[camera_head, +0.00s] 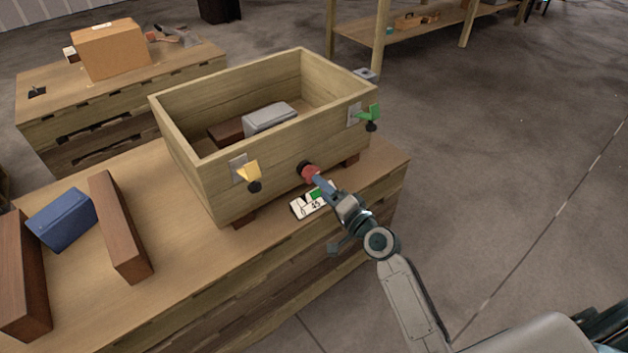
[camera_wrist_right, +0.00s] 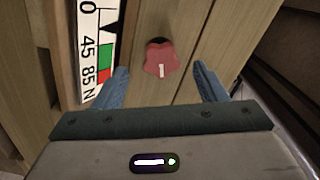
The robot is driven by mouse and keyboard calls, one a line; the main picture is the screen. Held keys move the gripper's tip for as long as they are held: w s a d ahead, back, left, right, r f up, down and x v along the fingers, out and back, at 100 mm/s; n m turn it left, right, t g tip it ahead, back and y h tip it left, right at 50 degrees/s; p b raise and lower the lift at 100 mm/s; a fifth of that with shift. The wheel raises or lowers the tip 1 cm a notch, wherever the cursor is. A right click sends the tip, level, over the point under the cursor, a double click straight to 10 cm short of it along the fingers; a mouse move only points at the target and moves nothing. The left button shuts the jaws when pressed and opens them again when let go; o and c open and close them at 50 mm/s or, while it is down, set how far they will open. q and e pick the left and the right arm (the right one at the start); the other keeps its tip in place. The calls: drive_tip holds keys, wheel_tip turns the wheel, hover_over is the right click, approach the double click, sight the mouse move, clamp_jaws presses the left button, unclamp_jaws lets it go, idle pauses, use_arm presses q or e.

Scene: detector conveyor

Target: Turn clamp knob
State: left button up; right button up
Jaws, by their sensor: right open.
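The red lobed clamp knob (camera_head: 309,172) sits low on the front face of the wooden box (camera_head: 290,150). In the right wrist view the knob (camera_wrist_right: 161,58) shows a white mark on its face. My right gripper (camera_head: 318,182) is in front of the knob. Its blue fingers are apart, one on each side of the knob in the right wrist view (camera_wrist_right: 162,84), with the knob appearing beyond the tips. Contact is not visible. A white scale card (camera_head: 307,204) marked 0, 45, 85 N with green and red zones lies beside the knob. My left gripper is not in view.
The box holds a grey block (camera_head: 270,117) and carries a yellow clip (camera_head: 249,173) and a green clip (camera_head: 368,113). Brown bars (camera_head: 120,228) and a blue block (camera_head: 62,219) lie on the workbench to the left. A second bench with a carton (camera_head: 110,48) stands behind.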

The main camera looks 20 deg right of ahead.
drive_tip(key=v, duration=0.4)
idle(0.3)
idle(0.5)
